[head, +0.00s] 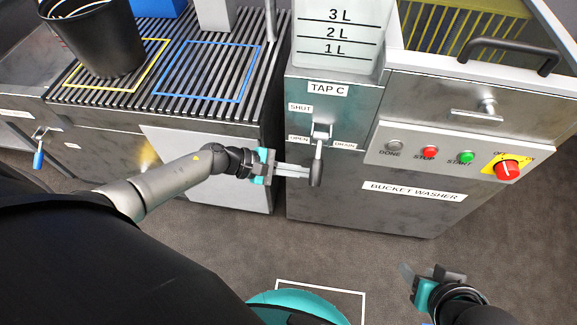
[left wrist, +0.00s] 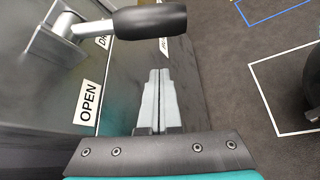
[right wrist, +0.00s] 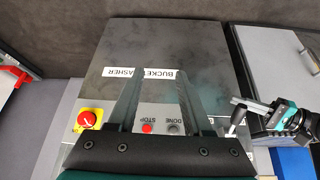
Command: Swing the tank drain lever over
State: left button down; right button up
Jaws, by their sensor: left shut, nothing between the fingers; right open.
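The tank drain lever (head: 316,168) is a metal arm with a dark grip, below the TAP C plate. It points out and downward, between the OPEN label (head: 298,138) and the DRAIN label (head: 344,146). My left gripper (head: 308,172) is shut and empty, its tips close to the left side of the grip. In the left wrist view the dark grip (left wrist: 150,21) lies just beyond the shut fingertips (left wrist: 158,72); I cannot tell whether they touch. The lever also shows in the right wrist view (right wrist: 238,116). My right gripper (head: 430,272) is open and empty, low at the right.
The tank (head: 340,40) with litre marks stands above the lever. The bucket washer (head: 420,205) with buttons and a red knob (head: 508,169) is to the right. A slatted rack (head: 200,60) holding a black bucket (head: 97,38) is to the left. The floor in front has free room.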

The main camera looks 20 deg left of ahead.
pick_arm(q)
jog(key=shift+s+d+r+p, duration=0.15)
jog(key=shift+s+r+p, duration=0.1)
jog(key=shift+r, duration=0.25)
jog(key=shift+s+d+r+p, duration=0.2)
jog(key=shift+s+r, duration=0.1)
jog(key=shift+r, duration=0.25)
jog(key=shift+s+d+r+p, duration=0.15)
jog(key=shift+s+r, duration=0.1)
jog(key=shift+r, duration=0.25)
pick_arm(e)
jog(key=shift+s+d+f+g+h, duration=0.3)
jog(key=shift+s+d+f+g, duration=0.3)
jog(key=shift+d+g, duration=0.1)
pick_arm(q)
jog(key=shift+r, duration=0.1)
jog(key=shift+s+r+n+p, duration=0.2)
jog(key=shift+n+p, duration=0.1)
jog(key=shift+p, duration=0.15)
pick_arm(e)
jog(key=shift+f, duration=0.75)
